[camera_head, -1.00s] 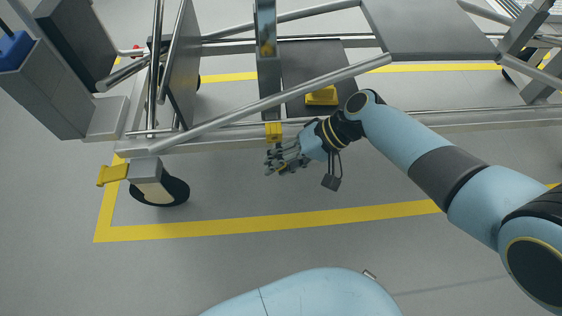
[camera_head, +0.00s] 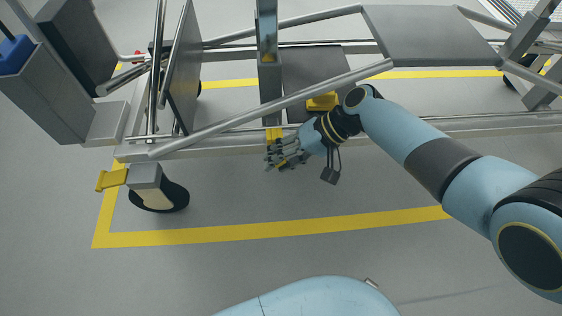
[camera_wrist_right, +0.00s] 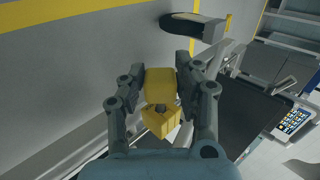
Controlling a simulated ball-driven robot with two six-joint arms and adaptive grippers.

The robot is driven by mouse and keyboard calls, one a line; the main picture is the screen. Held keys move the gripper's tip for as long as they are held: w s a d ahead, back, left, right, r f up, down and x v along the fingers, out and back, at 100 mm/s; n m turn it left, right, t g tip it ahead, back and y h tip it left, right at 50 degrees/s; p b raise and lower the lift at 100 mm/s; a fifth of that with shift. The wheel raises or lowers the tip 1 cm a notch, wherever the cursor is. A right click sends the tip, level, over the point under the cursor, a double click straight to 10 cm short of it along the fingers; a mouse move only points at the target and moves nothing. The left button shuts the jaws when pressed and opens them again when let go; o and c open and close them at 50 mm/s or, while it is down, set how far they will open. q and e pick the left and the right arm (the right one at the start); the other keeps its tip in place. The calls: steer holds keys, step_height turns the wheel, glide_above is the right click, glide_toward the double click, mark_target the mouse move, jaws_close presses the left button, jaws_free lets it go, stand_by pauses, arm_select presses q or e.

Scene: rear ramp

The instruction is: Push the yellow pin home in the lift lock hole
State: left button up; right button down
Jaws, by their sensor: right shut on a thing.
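My right gripper (camera_head: 280,160) is just below a yellow lock block (camera_head: 273,134) on the grey cart's lower rail. In the right wrist view the gripper (camera_wrist_right: 161,86) is shut on a yellow piece, the yellow pin (camera_wrist_right: 160,84). The lock block (camera_wrist_right: 162,122) shows right beside the pin, with a small dark spot between them. I cannot tell whether that spot is the hole or the pin's shaft, nor how deep the pin sits. In the head view the pin is mostly hidden by the fingers. My left gripper is out of view.
A yellow block (camera_head: 322,101) sits near my right wrist. A slanted grey tube (camera_head: 280,97) runs above the gripper. A caster wheel (camera_head: 160,196) with a yellow lever (camera_head: 111,179) stands at left. Open floor with a yellow line (camera_head: 270,232) lies below.

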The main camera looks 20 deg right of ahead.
steer(key=shift+w+d+b, duration=0.3)
steer(key=shift+w, duration=0.6)
steer(key=c, duration=0.9)
jaws_free()
steer(key=shift+o, duration=0.2)
steer(key=v, duration=1.2)
